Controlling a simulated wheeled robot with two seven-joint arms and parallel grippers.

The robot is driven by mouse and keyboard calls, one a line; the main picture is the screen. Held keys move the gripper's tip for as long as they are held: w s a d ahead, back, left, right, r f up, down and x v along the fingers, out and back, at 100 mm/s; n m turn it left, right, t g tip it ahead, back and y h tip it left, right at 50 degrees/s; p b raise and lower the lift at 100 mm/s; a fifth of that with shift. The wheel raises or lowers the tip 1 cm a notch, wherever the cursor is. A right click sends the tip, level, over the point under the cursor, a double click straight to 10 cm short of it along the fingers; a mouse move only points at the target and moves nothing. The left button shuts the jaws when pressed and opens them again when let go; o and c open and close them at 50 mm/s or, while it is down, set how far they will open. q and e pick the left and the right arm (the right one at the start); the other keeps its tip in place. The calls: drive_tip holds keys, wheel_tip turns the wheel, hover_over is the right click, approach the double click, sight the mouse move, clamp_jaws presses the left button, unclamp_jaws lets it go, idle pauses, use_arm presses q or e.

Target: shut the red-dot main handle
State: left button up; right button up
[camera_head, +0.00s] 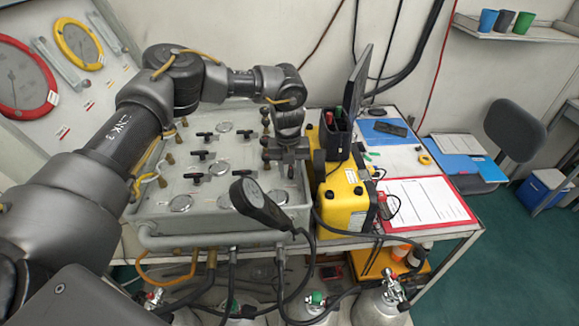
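A grey valve panel (240,215) stands on the table, with several black handles on its top. Black handles show at the upper middle (204,136), below it (199,154) and lower left (193,177). I cannot make out a red dot on any of them, so I cannot tell which is the red-dot main handle. My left gripper (280,168) points down over the right part of the panel and hides what is beneath it. Its fingers are small and dark, and I cannot tell whether they are apart or touch a handle. My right gripper is not in view.
A yellow case (346,205) stands close to the panel's right side. A black gauge (258,204) on a hose rises at the panel's front edge. A red clipboard (428,203) lies further right. Gas cylinders (380,305) stand below the table.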

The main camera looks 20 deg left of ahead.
use_arm(q)
clamp_jaws()
drive_tip(key=shift+a, duration=0.15)
drive_tip(key=shift+a+f+m+b, duration=0.15)
drive_tip(key=shift+m+b, duration=0.5)
drive_tip(key=shift+m, duration=0.75)
drive_tip(key=m, duration=0.2)
drive_tip(key=a+m+b, duration=0.1)
drive_tip(key=m, duration=0.4)
drive_tip(key=a+m, duration=0.1)
drive_tip(key=m, duration=0.1)
drive_tip(key=shift+w+g, duration=0.25)
drive_tip(key=shift+g, duration=0.05)
drive_tip(key=m, duration=0.3)
drive_tip(key=w+m, duration=0.1)
drive_tip(key=m, duration=0.1)
drive_tip(key=shift+a, duration=0.3)
drive_tip(key=shift+m, duration=0.3)
